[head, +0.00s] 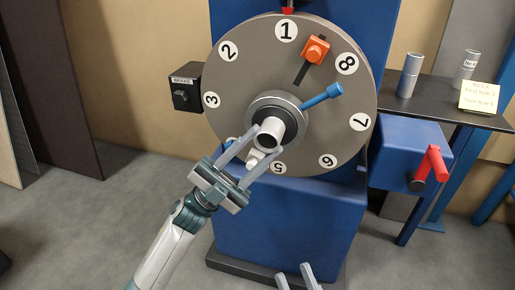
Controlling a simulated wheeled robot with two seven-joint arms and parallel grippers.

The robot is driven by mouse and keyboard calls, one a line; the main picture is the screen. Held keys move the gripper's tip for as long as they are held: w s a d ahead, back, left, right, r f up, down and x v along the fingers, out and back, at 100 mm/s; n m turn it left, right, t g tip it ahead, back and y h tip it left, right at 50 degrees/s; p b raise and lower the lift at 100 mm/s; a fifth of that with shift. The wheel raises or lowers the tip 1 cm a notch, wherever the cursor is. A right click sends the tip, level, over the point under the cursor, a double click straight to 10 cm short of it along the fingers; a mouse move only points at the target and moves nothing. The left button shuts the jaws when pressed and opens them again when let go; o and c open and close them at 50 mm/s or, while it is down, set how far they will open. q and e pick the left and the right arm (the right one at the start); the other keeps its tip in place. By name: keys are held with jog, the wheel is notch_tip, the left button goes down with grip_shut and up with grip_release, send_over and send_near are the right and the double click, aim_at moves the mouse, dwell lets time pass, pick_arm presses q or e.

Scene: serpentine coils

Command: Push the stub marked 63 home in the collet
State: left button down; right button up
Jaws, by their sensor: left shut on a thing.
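A light grey tube-like stub (267,133) sticks out of the collet (288,108) at the centre of the large numbered disc. No mark 63 is readable on it. My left gripper (268,138) reaches up from the lower left, its fingers on either side of the stub's outer end, shut on it. How deep the stub sits in the collet cannot be told. A small whitish piece (254,159) shows between the fingers below the stub. My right gripper (297,277) shows only its fingertips at the bottom edge, apart and with nothing visible between them.
The disc (235,80) carries an orange block (315,50) and a blue lever (322,95) right of the collet. Two grey cylinders (409,76) (465,69) and a yellow note (480,97) stand on the right shelf. A red crank (433,165) juts from a blue box.

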pick_arm(q)
jog(key=c, duration=1)
grip_release()
jog(key=shift+c, duration=0.2)
jog(key=v, duration=1.7)
jog(key=shift+f+b, duration=0.15)
jog(key=shift+b, duration=0.2)
pick_arm(e)
notch_tip(320, 180, up, 8)
jog(key=d+t, duration=0.2)
jog(key=t, duration=0.2)
jog(key=shift+s+d+f+y, duration=0.2)
jog(key=shift+s+d+y, duration=0.1)
pick_arm(q)
jog(key=shift+s+a, duration=0.1)
